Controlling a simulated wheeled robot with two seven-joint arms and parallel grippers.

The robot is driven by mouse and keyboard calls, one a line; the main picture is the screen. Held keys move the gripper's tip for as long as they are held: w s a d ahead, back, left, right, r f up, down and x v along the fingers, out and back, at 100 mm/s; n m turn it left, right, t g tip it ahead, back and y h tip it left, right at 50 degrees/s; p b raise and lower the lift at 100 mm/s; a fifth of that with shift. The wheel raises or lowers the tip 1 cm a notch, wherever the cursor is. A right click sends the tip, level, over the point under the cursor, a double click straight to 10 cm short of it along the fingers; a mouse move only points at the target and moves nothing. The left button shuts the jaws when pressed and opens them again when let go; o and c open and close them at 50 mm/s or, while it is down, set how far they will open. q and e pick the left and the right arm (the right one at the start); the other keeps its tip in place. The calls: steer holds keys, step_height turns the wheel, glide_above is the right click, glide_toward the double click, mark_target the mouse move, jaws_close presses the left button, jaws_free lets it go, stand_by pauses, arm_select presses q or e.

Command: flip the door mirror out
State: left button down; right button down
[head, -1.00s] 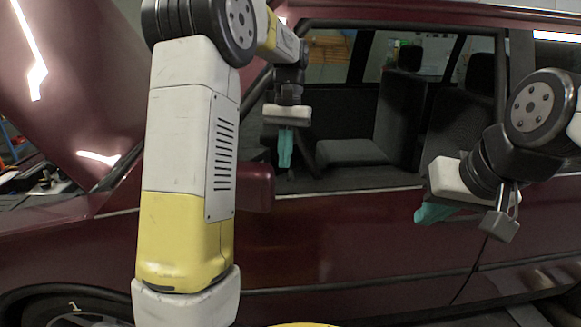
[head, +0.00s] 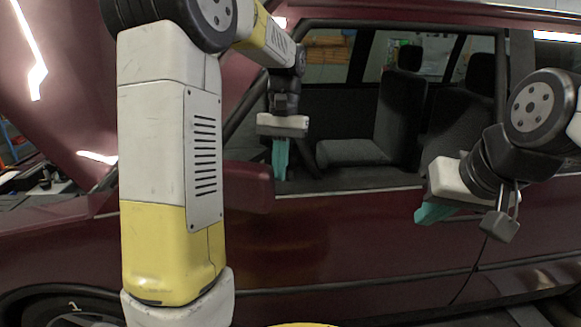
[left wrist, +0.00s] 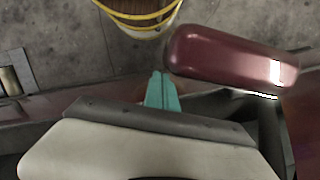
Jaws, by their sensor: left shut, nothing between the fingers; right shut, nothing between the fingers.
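The dark red door mirror (head: 249,184) sticks out by the front edge of the car's side window. My left arm hides its left part in the head view. It shows whole in the left wrist view (left wrist: 222,57), with a glossy red housing. My left gripper (head: 281,178) has teal fingers, pointing down, shut and empty, just right of the mirror in the head view. In the left wrist view its fingertips (left wrist: 160,76) are close beside the mirror's left end; I cannot tell if they touch. My right gripper (head: 418,217) is shut and empty in front of the door.
The dark red car (head: 350,235) fills the view, its side window open onto dark seats (head: 352,152). The raised hood (head: 70,80) is at the left. Grey floor (left wrist: 50,35) shows in the left wrist view.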

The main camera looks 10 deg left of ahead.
mark_target(263, 191)
arm_select(q)
steer(key=s+m, duration=0.2)
steer(key=s, duration=0.1)
steer(key=s+m+y, duration=0.1)
steer(key=s+m, duration=0.1)
steer(key=s, duration=0.2)
steer(key=s+a+m, duration=0.1)
steer(key=s+m, duration=0.1)
steer(key=s, duration=0.1)
steer(key=shift+s+a+t, duration=0.1)
steer(key=shift+s+t, duration=0.15)
steer(key=shift+t, duration=0.05)
steer(key=s+a+m+t+y, duration=0.1)
steer(key=s+a+m, duration=0.5)
steer(key=s+a, duration=0.2)
steer(key=shift+s+a+m, duration=0.4)
steer(key=shift+s, duration=0.55)
steer(key=shift+s+a, duration=0.1)
